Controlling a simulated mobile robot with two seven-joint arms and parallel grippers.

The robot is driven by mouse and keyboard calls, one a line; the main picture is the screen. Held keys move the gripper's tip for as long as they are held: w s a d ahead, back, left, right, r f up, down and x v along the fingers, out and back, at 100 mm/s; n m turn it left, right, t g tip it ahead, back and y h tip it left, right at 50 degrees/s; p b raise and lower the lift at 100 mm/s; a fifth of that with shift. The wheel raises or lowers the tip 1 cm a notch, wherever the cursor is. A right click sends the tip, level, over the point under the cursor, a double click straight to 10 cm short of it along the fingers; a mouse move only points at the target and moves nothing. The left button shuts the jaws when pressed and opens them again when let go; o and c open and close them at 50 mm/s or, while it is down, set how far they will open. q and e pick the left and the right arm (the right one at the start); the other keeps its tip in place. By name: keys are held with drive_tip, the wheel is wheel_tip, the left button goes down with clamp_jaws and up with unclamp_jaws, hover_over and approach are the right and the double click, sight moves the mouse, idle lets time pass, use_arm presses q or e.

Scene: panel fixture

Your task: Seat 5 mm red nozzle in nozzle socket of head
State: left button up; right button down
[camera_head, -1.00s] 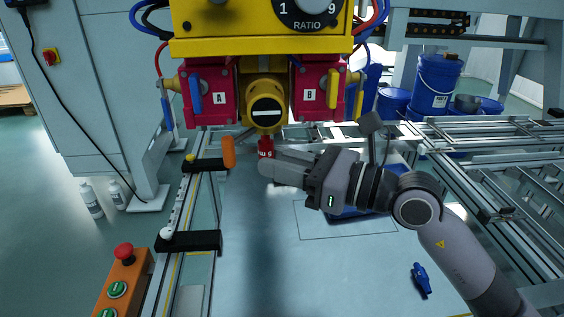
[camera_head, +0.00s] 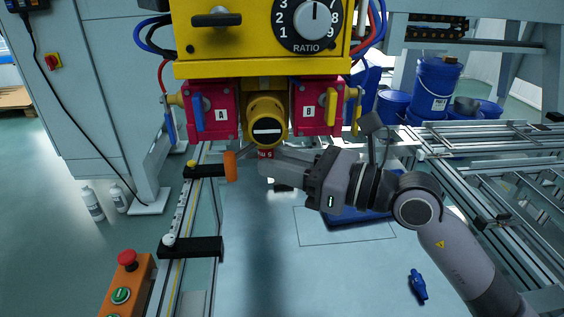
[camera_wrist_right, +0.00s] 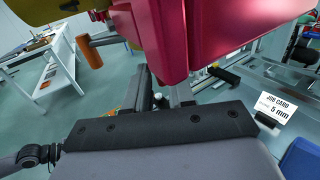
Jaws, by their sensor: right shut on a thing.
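The yellow head (camera_head: 265,68) carries red blocks marked A (camera_head: 209,111) and B (camera_head: 318,106). A round yellow part with a black face (camera_head: 267,131) hangs between them. My right gripper (camera_head: 267,165) is shut on the red nozzle (camera_head: 265,154), directly below this round part. Only a small band of the nozzle shows, with a white 5 on it. Its upper end and the socket are hidden, so I cannot tell whether it is in the socket. In the right wrist view, a red block (camera_wrist_right: 230,35) fills the upper middle and the nozzle is hidden. My left gripper is not in view.
A blue nozzle-like piece (camera_head: 418,286) lies on the bench at lower right. A blue tray (camera_head: 350,217) is partly behind my right arm. An orange-handled clamp (camera_head: 230,167) stands left of the nozzle. The job card (camera_wrist_right: 275,107) reads 5 mm. The bench front is clear.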

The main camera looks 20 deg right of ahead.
drive_tip(key=c, duration=0.9)
unclamp_jaws()
drive_tip(key=shift+r, duration=0.1)
drive_tip(key=shift+b+v, duration=0.9)
drive_tip(key=shift+v, duration=2.7)
